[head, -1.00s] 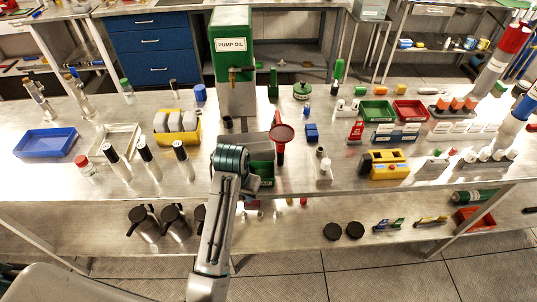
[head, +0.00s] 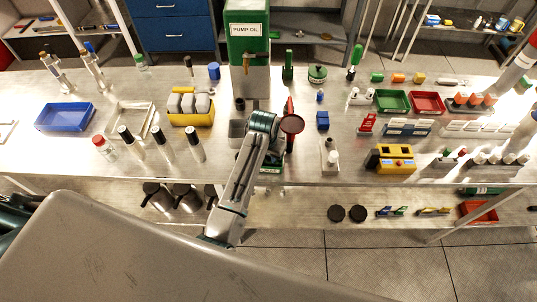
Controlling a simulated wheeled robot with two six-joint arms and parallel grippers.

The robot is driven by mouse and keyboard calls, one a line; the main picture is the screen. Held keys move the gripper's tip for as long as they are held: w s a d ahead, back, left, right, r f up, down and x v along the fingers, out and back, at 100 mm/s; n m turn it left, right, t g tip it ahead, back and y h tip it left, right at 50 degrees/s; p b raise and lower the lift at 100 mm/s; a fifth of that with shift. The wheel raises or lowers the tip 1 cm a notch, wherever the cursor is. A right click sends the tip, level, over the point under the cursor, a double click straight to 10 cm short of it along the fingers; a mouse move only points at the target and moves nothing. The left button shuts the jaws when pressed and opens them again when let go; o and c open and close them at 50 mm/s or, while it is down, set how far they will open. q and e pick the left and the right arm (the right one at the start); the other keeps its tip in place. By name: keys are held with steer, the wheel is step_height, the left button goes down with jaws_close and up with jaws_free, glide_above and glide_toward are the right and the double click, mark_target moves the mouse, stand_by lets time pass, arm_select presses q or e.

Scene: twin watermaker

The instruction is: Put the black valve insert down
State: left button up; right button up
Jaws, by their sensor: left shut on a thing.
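My left gripper (head: 273,146) is at the front middle of the steel bench, below the bent wrist of my left arm. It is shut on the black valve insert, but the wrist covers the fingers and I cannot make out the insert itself. My right gripper is not in view.
The green pump oil unit (head: 248,50) stands behind the wrist. A white-topped bottle (head: 332,160) and a blue block (head: 322,120) are to the right. Capped bottles (head: 195,145) stand to the left. A yellow block (head: 392,160) is further right. Black round caps (head: 336,213) lie on the lower shelf.

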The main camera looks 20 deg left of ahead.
arm_select(q)
steer(key=shift+f, duration=0.6)
steer(key=o, duration=0.9)
steer(key=shift+f, duration=0.15)
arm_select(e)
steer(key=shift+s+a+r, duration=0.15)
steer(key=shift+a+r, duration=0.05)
arm_select(q)
steer(key=shift+s+a+r+b, duration=0.1)
steer(key=shift+s+r+b, duration=0.3)
steer(key=shift+r, duration=1.65)
steer(key=shift+s+r+b, duration=0.2)
steer(key=shift+r+b, duration=0.35)
steer(key=shift+r, duration=1.45)
steer(key=shift+s+a+r+b, duration=0.1)
steer(key=shift+s+r+b, duration=0.3)
steer(key=shift+r, duration=1.65)
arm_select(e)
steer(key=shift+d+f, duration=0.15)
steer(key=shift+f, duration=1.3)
arm_select(q)
steer(key=shift+w, duration=0.1)
